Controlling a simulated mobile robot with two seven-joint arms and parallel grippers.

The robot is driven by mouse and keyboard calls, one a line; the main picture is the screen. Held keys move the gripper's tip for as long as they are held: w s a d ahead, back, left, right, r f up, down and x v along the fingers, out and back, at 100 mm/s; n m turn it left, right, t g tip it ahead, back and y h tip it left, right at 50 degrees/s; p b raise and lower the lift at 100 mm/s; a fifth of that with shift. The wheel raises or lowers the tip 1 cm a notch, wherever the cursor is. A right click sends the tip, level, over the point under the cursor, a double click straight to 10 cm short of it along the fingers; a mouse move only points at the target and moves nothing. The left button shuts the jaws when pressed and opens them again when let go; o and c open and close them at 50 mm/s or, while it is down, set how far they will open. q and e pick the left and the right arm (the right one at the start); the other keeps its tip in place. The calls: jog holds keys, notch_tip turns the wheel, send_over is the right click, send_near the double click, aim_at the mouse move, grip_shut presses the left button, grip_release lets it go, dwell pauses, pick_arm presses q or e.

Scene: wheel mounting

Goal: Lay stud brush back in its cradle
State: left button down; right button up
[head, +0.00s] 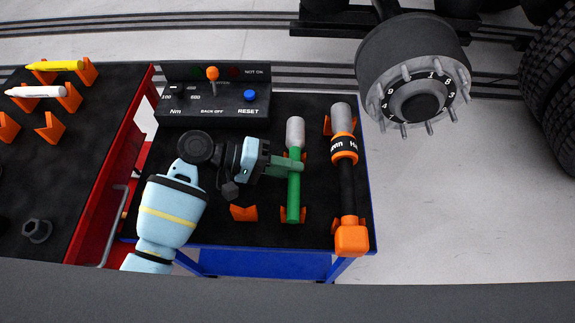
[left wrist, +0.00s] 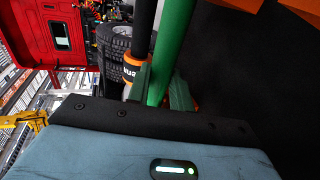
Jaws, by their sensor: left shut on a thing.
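The stud brush (head: 294,190), with a green handle and a grey cylindrical head, lies lengthwise over the right part of the black-topped blue cart. My left gripper (head: 296,165) is shut on its handle just below the head. In the left wrist view the green handle (left wrist: 172,45) runs between the fingers (left wrist: 160,88). An orange cradle (head: 287,215) shows at the handle's lower end, partly covered by it. I cannot tell whether the handle touches the cradle. My right gripper is not in view.
A black and orange wrench (head: 346,185) lies close to the right of the brush. An empty orange cradle (head: 243,212) stands to the left. A control box (head: 213,98) is behind, and a studded wheel hub (head: 418,80) is at the upper right.

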pick_arm(q)
jog(key=shift+f, duration=0.25)
jog(key=c, duration=1.2)
grip_release()
jog(key=shift+o, duration=0.2)
jog(key=shift+a, duration=0.35)
jog(key=v, duration=0.6)
jog(key=shift+a+r, duration=0.25)
jog(key=shift+a, duration=0.25)
